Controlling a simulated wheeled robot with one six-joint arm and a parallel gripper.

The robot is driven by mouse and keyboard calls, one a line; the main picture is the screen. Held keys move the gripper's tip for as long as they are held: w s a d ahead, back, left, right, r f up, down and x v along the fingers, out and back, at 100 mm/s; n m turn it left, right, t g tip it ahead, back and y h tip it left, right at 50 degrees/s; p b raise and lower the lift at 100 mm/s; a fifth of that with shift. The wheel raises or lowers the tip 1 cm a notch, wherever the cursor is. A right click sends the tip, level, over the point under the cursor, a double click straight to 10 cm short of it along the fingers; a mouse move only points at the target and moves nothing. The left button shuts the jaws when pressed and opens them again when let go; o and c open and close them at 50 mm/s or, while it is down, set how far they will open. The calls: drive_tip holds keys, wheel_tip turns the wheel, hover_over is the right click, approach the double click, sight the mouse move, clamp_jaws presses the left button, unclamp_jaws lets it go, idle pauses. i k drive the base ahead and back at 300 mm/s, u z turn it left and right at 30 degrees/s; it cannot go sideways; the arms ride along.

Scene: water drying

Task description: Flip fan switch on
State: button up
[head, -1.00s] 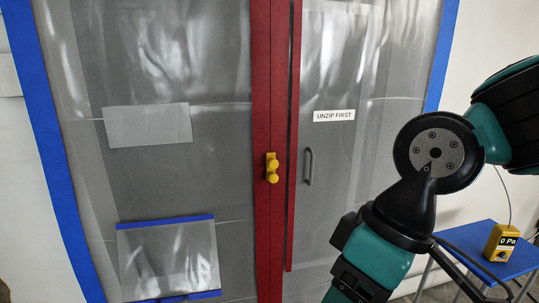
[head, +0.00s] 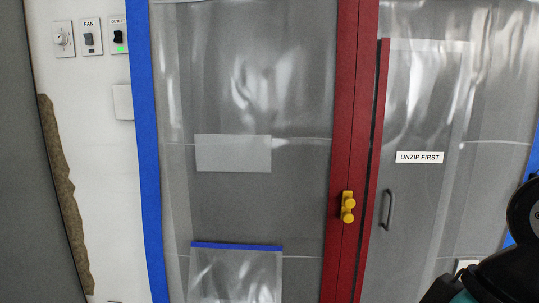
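The fan switch (head: 89,39) is a dark rocker on a white wall plate labelled FAN, at the upper left of the head view. The rocker's position is too small to tell; a dark indicator below it shows no light. My gripper is not in view. Only part of my dark arm shows at the lower right edge, far from the switch.
Left of the fan plate is a round dial (head: 63,40); right of it is an OUTLET switch (head: 118,37) with a green light. Plastic sheeting with blue tape (head: 146,150), a red zipper strip (head: 346,130) with yellow pulls (head: 348,207), and an UNZIP FIRST label (head: 419,157) fill the middle.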

sight(89, 37)
drive_tip(key=u, duration=1.3)
drive_tip(key=k, duration=1.1)
drive_tip(key=z, duration=0.8)
drive_tip(key=i, duration=0.8)
drive_tip(key=u, duration=0.55)
drive_tip(key=i, duration=0.5)
drive_tip(key=u, duration=0.4)
drive_tip(key=i, duration=1.6)
drive_tip(key=u, duration=0.25)
